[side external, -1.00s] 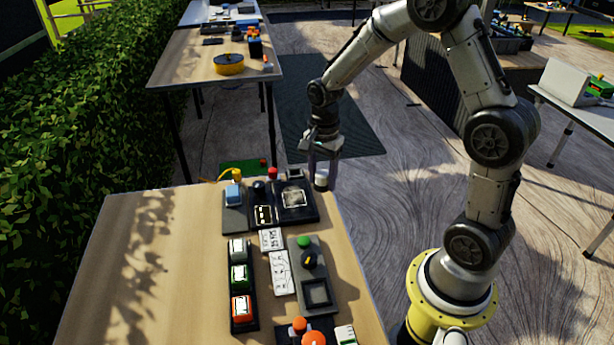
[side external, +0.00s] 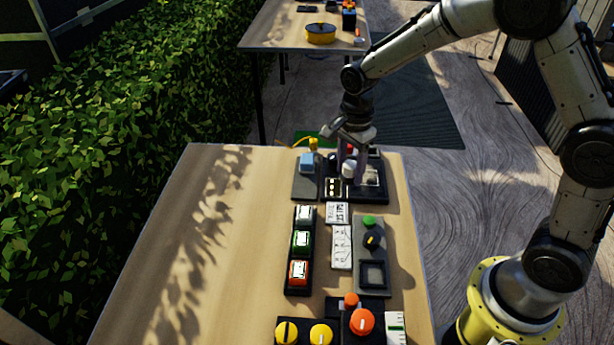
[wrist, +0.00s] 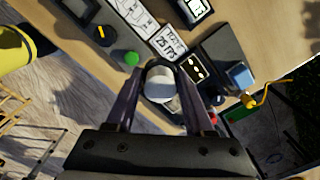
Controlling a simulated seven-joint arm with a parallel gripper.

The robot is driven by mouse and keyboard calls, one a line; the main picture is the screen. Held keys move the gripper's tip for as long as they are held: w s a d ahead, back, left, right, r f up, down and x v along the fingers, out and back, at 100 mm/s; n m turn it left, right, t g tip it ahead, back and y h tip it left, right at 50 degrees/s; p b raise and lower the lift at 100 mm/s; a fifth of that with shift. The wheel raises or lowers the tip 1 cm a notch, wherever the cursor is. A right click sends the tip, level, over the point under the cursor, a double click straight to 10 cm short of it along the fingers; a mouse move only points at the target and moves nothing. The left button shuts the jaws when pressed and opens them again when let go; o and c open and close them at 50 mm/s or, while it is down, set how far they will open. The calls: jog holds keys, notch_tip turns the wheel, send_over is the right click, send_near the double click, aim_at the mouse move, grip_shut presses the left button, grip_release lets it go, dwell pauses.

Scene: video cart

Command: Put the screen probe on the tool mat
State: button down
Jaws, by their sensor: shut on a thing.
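My gripper (side external: 348,163) is shut on a pale grey-white, round-ended piece (side external: 348,171), which I take to be the screen probe. In the wrist view this piece (wrist: 159,84) sits between the two dark fingertips (wrist: 157,75). In the side view it hangs over the dark panel at the table's far end, partly covering the panel's framed square. I cannot tell for sure which surface is the tool mat. A grey pad (side external: 303,192) with a blue block on it lies just left of the gripper. A grey panel (side external: 368,253) with a square frame lies nearer the camera.
A black rack (side external: 292,288) holds white, green and orange modules. White label cards (side external: 341,247) lie beside it. Orange (side external: 361,321) and yellow knobs (side external: 321,335) stand at the near end. A yellow hooked piece (side external: 312,144) rises at the far edge. The table's left side (side external: 190,230) is bare.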

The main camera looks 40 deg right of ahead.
jog(key=w+a+f, duration=0.1)
jog(key=w+f, duration=0.3)
jog(key=w, duration=0.5)
send_over(305, 189)
notch_tip(305, 189, down, 6)
jog(key=shift+a+r, duration=0.1)
jog(key=shift+f, duration=1.6)
jog(key=shift+f, duration=0.1)
jog(key=shift+c, duration=1.4)
grip_release()
jog(key=shift+f, duration=0.1)
notch_tip(305, 189, up, 13)
jog(key=shift+f, duration=0.2)
